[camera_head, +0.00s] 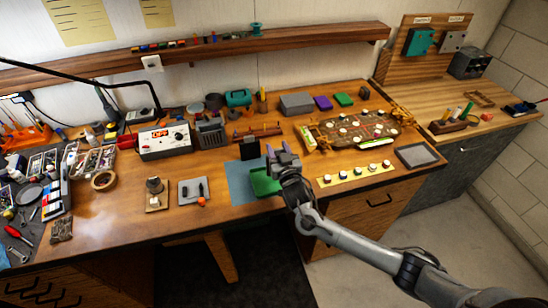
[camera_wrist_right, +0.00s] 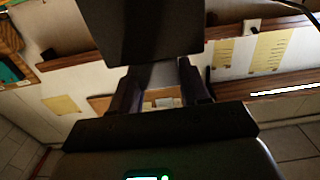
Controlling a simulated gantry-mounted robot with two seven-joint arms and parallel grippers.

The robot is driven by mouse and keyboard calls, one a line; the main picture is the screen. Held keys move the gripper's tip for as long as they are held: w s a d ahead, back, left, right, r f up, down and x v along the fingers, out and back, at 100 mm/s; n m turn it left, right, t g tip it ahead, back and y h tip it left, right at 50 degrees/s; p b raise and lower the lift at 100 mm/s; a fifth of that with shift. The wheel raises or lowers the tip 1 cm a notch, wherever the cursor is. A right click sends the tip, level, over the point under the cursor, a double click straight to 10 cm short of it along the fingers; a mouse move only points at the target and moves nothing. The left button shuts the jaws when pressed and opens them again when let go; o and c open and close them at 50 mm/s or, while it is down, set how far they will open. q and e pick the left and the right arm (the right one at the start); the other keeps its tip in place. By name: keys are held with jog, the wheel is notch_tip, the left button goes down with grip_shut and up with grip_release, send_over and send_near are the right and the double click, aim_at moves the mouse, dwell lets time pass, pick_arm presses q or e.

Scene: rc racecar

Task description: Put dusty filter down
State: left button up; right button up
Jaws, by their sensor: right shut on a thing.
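My right gripper (camera_head: 277,150) is over the front middle of the workbench, beside a green tray (camera_head: 262,184) on a blue mat (camera_head: 238,188). In the right wrist view, its two fingers (camera_wrist_right: 155,88) are shut on a dark, flat, square-edged panel, the dusty filter (camera_wrist_right: 142,32), which sticks out past the fingertips. In the head view, a dark upright square (camera_head: 249,147) just left of the fingers looks like this same filter. Whether it touches anything below cannot be told. My left gripper is not in view.
An RC car chassis (camera_head: 355,130) stands to the right, with a row of small parts on a yellow strip (camera_head: 354,176) before it. A grey tray (camera_head: 417,156) lies at the right edge. A power supply (camera_head: 164,142) and small tools fill the left. Bare wood shows at front left.

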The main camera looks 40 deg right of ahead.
jog(key=f, duration=0.1)
jog(key=w+f, duration=0.1)
jog(key=f, duration=0.1)
jog(key=f+p, duration=0.1)
jog(key=f, duration=0.1)
jog(key=shift+w+a, duration=0.2)
jog(key=shift+a, duration=0.1)
jog(key=shift+f, duration=0.1)
jog(key=shift+f, duration=0.15)
jog(key=o, duration=1)
jog(key=shift+s+r, duration=0.1)
jog(key=shift+r, duration=0.15)
